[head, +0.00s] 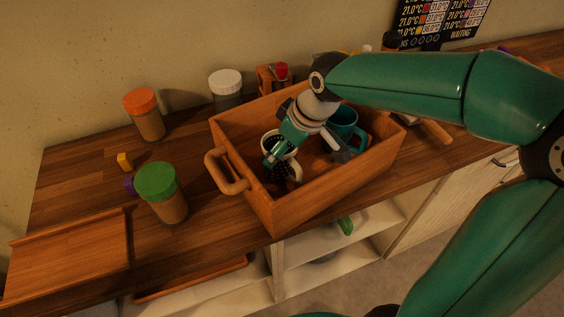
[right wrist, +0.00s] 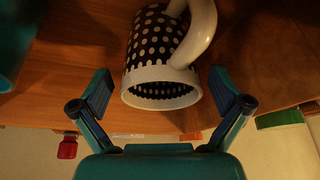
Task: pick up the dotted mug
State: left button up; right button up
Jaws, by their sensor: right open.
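The dotted mug (head: 283,168), white with a black dotted band, sits inside a wooden crate (head: 282,212), partly hidden by my right gripper (head: 304,156). In the right wrist view the dotted mug (right wrist: 153,42) shows its rim toward me and its white handle at the upper right. My right gripper (right wrist: 162,90) is open, with one finger on each side of the mug's rim and gaps between. My left gripper is not in view.
A teal mug (head: 344,122) stands in the crate, right of the dotted mug. The crate has a handle (head: 228,172) at its left end. Jars with orange (head: 141,101), white (head: 225,82) and green (head: 156,181) lids stand outside. A wooden board (head: 68,256) lies at left.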

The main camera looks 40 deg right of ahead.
jog(key=shift+f, duration=0.1)
jog(key=shift+c, duration=0.2)
jog(key=c, duration=1.3)
jog(key=shift+c, duration=0.3)
jog(key=shift+w, duration=0.1)
